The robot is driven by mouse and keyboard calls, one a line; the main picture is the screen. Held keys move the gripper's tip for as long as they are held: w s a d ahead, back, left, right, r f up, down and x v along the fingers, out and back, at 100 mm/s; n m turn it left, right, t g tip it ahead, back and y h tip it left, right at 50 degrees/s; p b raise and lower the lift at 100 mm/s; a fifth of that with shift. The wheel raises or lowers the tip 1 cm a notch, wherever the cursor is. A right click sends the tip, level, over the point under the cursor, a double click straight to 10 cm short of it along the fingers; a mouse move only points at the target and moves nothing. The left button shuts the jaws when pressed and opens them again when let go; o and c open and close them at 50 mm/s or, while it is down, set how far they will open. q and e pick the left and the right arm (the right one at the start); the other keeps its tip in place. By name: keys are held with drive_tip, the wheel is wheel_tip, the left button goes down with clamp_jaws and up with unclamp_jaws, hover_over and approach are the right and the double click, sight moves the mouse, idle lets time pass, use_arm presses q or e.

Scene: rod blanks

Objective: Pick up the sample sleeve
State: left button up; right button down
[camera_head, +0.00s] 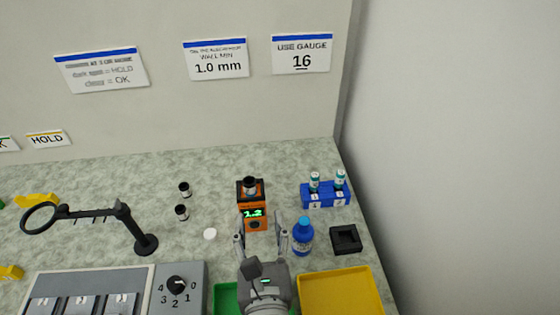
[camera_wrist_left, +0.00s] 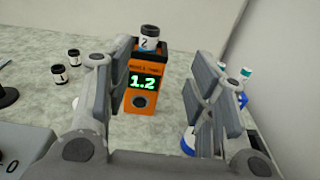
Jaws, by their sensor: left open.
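A small sleeve (camera_head: 249,186) with a dark top and a pale label stands on the orange gauge (camera_head: 256,222), whose green display reads 1.2. In the left wrist view the sleeve (camera_wrist_left: 149,38) shows a 2 on its label. Two similar dark-topped sleeves stand on the table to the left, one upper (camera_head: 185,189) and one lower (camera_head: 181,212). My left gripper (camera_head: 259,236) is open and empty, its fingers pointing toward the gauge from the near side. In the wrist view the gauge and sleeve show between the fingers. My right gripper is not in view.
A blue bottle (camera_head: 303,237) stands just right of my left gripper. A blue rack (camera_head: 326,198) with two vials and a black square holder (camera_head: 345,239) are farther right. Green (camera_head: 226,297) and yellow (camera_head: 340,291) trays lie in front. A magnifier (camera_head: 146,243) stands left.

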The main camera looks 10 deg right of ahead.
sight(249, 186)
use_arm(q)
drive_tip(key=w, duration=0.1)
drive_tip(key=w+p, duration=0.1)
drive_tip(key=w, duration=0.1)
drive_tip(key=w+a, duration=0.1)
drive_tip(key=w, duration=0.1)
drive_tip(key=shift+r+p, duration=0.25)
drive_tip(key=shift+p, duration=0.05)
drive_tip(key=w, duration=0.1)
drive_tip(key=w+p, duration=0.1)
drive_tip(key=w, duration=0.3)
drive_tip(key=shift+w+a+f, duration=0.1)
drive_tip(key=shift+a, duration=0.15)
drive_tip(key=shift+c, duration=1)
drive_tip(key=c, duration=0.6)
drive_tip(key=shift+c, duration=0.3)
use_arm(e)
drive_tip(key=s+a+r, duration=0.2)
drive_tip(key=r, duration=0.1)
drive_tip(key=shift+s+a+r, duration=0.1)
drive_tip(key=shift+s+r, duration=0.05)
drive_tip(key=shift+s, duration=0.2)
